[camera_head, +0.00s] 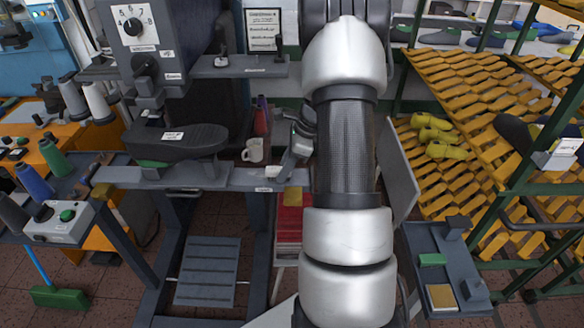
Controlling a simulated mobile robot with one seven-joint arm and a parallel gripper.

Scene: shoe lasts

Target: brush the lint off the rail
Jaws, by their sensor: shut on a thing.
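A long grey rail (225,180) runs across under the shoe machine, with a small white label near its right end. Lint on it is too small to tell at this distance. My gripper (290,166) is partly hidden behind my arm, at the right end of the rail, close to or over it. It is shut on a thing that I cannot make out. I cannot tell whether that thing touches the rail. No brush is clearly visible in the gripper. A green broom head (60,298) with a blue handle stands on the floor at the lower left.
A white mug (253,150) stands just left of my gripper, with dark red bottles (262,117) behind it. The machine's dark arm (178,142) overhangs the rail. A grey tray (452,297) with a green block is at the lower right. Yellow shoe racks (460,95) fill the right.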

